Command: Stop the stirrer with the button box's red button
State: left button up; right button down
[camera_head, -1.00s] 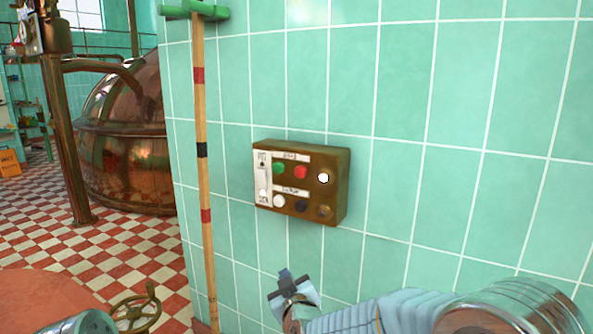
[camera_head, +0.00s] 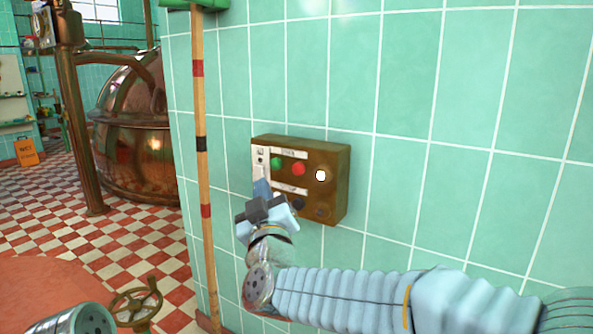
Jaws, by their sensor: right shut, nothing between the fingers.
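The brown metal button box (camera_head: 338,190) is mounted on the green tiled wall. Its red button (camera_head: 298,169) is in the upper row, between a green button (camera_head: 277,162) and a bright white one (camera_head: 320,175). My right gripper (camera_head: 262,190) is shut and empty, with its fingertips in front of the box's lower left part, below and left of the red button. It hides the lower left button and part of the white label strip. I cannot tell whether the fingertips touch the box. My left gripper is out of view.
A wooden pole with coloured bands (camera_head: 202,110) stands against the wall, left of the box. A brass handwheel (camera_head: 136,305) is at the lower left. A copper kettle (camera_head: 130,140) stands farther back on the checkered floor. The wall right of the box is clear.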

aim_at(298, 169)
jog(key=shift+w+d, duration=0.1)
jog(key=shift+w, duration=0.05)
jog(key=shift+w+d+b, duration=0.2)
jog(key=shift+w+d, duration=0.65)
jog(key=shift+w, duration=0.3)
jog(key=shift+w+d+b, duration=0.2)
jog(key=shift+w+d, duration=0.6)
jog(key=shift+w, duration=0.35)
jog(key=shift+w+d+b, duration=0.2)
jog(key=shift+w+d, duration=0.65)
jog(key=shift+w, duration=0.3)
jog(key=shift+w+d, duration=0.2)
jog(key=shift+w, duration=0.15)
jog(key=shift+w+d, duration=0.3)
jog(key=shift+w, duration=0.05)
jog(key=shift+s+a, duration=0.1)
jog(key=shift+s, duration=0.05)
dwell(0.3)
jog(key=shift+s+a, duration=0.4)
jog(key=shift+s, duration=0.15)
